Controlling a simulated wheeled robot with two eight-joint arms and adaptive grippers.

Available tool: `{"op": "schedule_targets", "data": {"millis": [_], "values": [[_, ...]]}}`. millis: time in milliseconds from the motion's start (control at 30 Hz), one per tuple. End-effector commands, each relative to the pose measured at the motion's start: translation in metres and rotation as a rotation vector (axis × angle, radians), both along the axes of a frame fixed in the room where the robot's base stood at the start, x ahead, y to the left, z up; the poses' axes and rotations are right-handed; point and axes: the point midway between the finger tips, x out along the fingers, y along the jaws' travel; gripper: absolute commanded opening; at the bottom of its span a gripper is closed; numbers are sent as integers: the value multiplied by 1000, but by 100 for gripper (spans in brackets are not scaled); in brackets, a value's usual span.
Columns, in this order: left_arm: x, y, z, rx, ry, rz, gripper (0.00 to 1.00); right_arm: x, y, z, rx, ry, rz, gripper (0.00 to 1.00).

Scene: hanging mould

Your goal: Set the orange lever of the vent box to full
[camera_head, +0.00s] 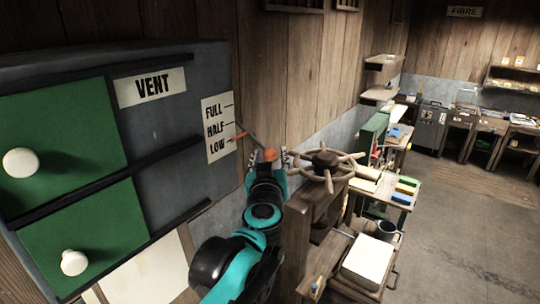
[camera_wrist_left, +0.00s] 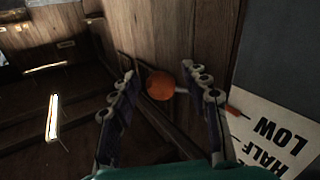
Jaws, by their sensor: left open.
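The vent box (camera_head: 155,122) is a grey box at the left with a scale plate (camera_head: 214,146) reading FULL, HALF and LOW from top to bottom. Its lever has an orange ball knob (camera_head: 270,154) on a thin rod, and an orange pointer (camera_head: 240,136) that sits by the LOW mark. My left gripper (camera_head: 268,158) is open, with its fingers on either side of the knob. In the left wrist view the knob (camera_wrist_left: 160,85) shows between the fingertips (camera_wrist_left: 163,80), with visible gaps to both. My right gripper is out of view.
Two green panels with white knobs (camera_head: 21,161) are on the box front. A wooden spoked wheel (camera_head: 326,158) is just right of my left gripper. A wooden wall (camera_head: 300,75) lies behind. Benches stand further right, and the floor (camera_head: 460,240) there is clear.

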Motion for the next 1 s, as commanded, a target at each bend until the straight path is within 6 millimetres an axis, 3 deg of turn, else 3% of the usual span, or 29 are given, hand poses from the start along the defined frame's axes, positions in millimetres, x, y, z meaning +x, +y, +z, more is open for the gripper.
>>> {"op": "schedule_targets", "data": {"millis": [267,467,767,1000], "values": [[3,0,0,0,0,0,46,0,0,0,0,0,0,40],[3,0,0,0,0,0,0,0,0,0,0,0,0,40],[2,-1,3,-12,8,0,0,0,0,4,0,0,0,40],[-2,-7,22,-87,63,2,0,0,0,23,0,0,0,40]]}}
